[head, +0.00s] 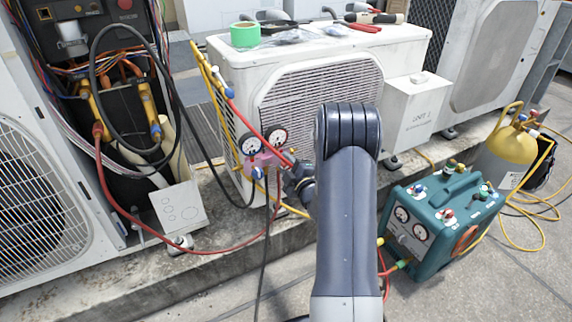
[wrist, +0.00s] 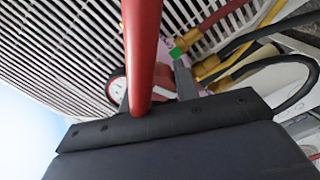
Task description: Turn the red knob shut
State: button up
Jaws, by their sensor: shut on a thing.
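The pinkish gauge manifold (head: 264,158) hangs in front of the white condenser's grille, with two round dials above it and a blue knob (head: 257,173) at its lower left. My gripper (head: 291,172) reaches it from the right, at the red-knob side. In the wrist view, my gripper's fingers (wrist: 155,90) are closed around the red knob (wrist: 166,84), which shows partly between them. A thick red hose (wrist: 142,45) crosses close to the camera and hides part of the knob and fingers. How far the knob is turned cannot be told.
Red, yellow and black hoses hang around the manifold. The white condenser (head: 400,52) carries green tape (head: 245,35) and tools. A teal recovery machine (head: 440,222) and a yellow-topped cylinder (head: 509,148) stand at the right. An open unit with wiring is at the left.

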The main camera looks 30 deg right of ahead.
jog(key=m, duration=0.5)
jog(key=shift+m, duration=0.3)
jog(key=m, duration=0.5)
jog(key=shift+d, duration=0.1)
jog(key=m, duration=0.5)
jog(key=shift+m+p, duration=0.3)
jog(key=shift+m, duration=0.1)
jog(key=m+p, duration=0.1)
jog(key=m, duration=0.4)
jog(key=shift+f, duration=0.1)
jog(key=shift+m, duration=0.3)
jog(key=o, duration=1)
jog(key=shift+s, duration=0.1)
